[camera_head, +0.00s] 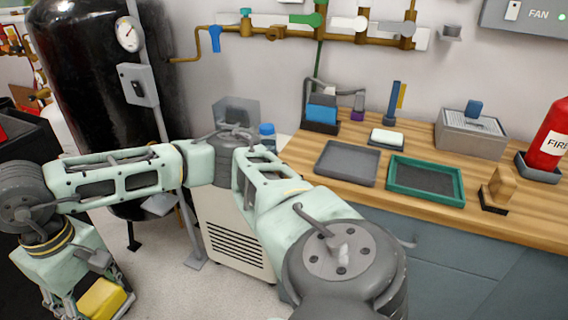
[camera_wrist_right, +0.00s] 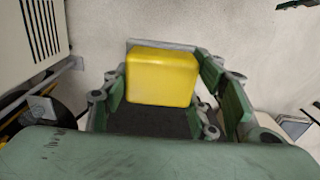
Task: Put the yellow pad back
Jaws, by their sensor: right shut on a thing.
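The yellow pad (camera_head: 102,299) is at the lower left of the head view, low above the floor and left of the wooden counter. It is a rounded yellow block and fills the middle of the right wrist view (camera_wrist_right: 162,78). My right gripper (camera_head: 98,292) is shut on it; in the right wrist view the green and grey fingers (camera_wrist_right: 165,85) stand on both sides of the pad. My right arm crosses the head view from the bottom middle to the left. My left gripper is not in view.
The wooden counter (camera_head: 325,195) holds a grey tray (camera_head: 347,163), a green-rimmed tray (camera_head: 426,180), a white pad on a dark base (camera_head: 387,138), a wooden block (camera_head: 502,184) and a grey box (camera_head: 470,133). A vented cabinet (camera_head: 238,245) and a black tank (camera_head: 88,90) stand at left.

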